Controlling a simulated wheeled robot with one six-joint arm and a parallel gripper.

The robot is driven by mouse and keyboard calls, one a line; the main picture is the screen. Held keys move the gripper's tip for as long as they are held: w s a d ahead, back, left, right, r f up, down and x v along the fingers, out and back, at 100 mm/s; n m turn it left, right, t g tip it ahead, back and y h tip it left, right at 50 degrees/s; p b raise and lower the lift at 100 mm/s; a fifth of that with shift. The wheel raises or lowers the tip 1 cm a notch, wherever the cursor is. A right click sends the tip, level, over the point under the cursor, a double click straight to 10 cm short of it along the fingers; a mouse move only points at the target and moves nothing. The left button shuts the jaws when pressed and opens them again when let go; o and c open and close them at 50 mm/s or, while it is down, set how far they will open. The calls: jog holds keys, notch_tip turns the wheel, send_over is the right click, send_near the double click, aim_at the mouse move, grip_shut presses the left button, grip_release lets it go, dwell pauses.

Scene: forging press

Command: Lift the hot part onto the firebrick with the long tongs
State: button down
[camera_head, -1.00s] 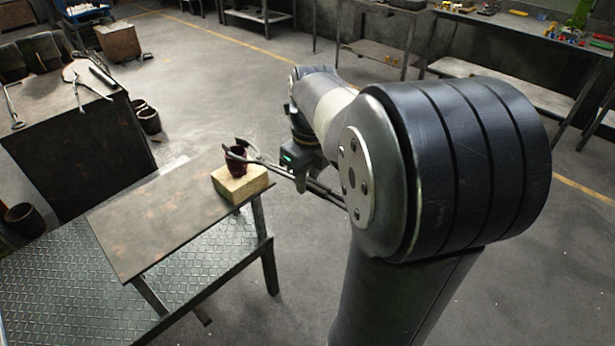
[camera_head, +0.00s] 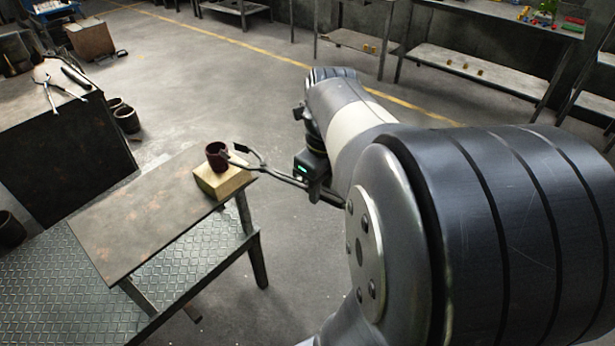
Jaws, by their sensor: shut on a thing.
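The hot part (camera_head: 216,155), a small dark reddish cup-like piece, stands upright on the firebrick (camera_head: 221,180). The firebrick is a pale yellowish block at the right end of the steel table (camera_head: 140,215). My gripper (camera_head: 312,176) is right of the table and shut on the long tongs (camera_head: 279,174). The tongs reach left from it, and their open jaws (camera_head: 240,156) are just right of the part, apparently apart from it. My fingertips are partly hidden by the gripper body and arm.
A dark block-like stand (camera_head: 60,150) at left carries more tongs (camera_head: 48,90). Dark buckets (camera_head: 126,118) stand on the floor beside it. Checkered plate (camera_head: 60,280) lies below the table. Shelves (camera_head: 470,70) line the back. Open floor lies behind the table.

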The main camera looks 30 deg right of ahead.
jog(key=s+d+r+p, duration=0.1)
jog(key=s+d, duration=0.1)
jog(key=s, duration=0.6)
jog(key=shift+s+d, duration=0.2)
jog(key=shift+d, duration=0.1)
